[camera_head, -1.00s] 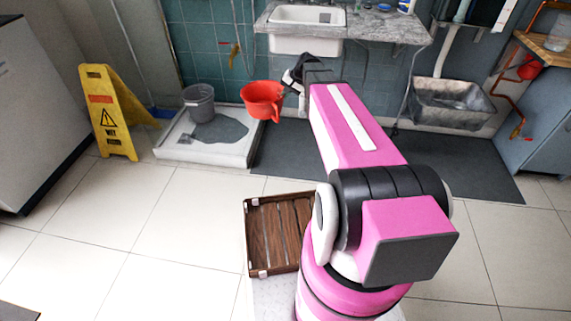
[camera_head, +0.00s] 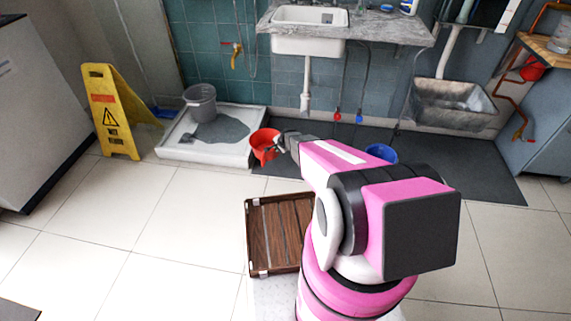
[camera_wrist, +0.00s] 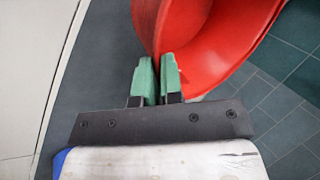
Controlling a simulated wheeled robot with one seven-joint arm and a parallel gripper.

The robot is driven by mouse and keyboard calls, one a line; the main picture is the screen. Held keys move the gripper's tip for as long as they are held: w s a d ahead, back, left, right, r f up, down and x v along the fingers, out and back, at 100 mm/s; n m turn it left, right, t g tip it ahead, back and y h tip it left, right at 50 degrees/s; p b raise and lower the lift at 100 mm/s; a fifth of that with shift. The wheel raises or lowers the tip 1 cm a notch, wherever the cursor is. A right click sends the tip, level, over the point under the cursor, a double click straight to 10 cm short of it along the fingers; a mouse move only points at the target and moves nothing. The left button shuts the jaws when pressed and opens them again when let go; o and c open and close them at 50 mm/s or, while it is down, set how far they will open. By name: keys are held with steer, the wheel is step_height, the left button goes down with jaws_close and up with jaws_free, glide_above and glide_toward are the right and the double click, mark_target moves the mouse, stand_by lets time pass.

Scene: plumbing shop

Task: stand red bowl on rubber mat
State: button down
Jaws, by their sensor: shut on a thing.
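The red bowl (camera_head: 264,143) is at the left end of the dark rubber mat (camera_head: 455,170), close to the right edge of the shower tray. My gripper (camera_head: 281,144) is shut on its right rim. In the wrist view the green fingertips (camera_wrist: 158,78) pinch the wall of the red bowl (camera_wrist: 225,45), and the dark mat (camera_wrist: 95,75) shows to the left. The bowl looks a little tilted. I cannot tell whether its base touches the mat.
A white shower tray (camera_head: 185,154) holding a grey bucket (camera_head: 200,102) stands just left of the bowl. A blue bowl (camera_head: 381,153) is farther right, partly behind my arm.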

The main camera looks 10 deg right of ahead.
steer(key=w+d+f, duration=0.2)
steer(key=d+f, duration=0.9)
steer(key=f, duration=0.2)
steer(key=shift+f, duration=0.35)
steer(key=shift+w+d, duration=0.1)
steer(key=c, duration=1.3)
jaws_free()
steer(key=shift+f, duration=0.1)
steer(key=shift+o, duration=0.2)
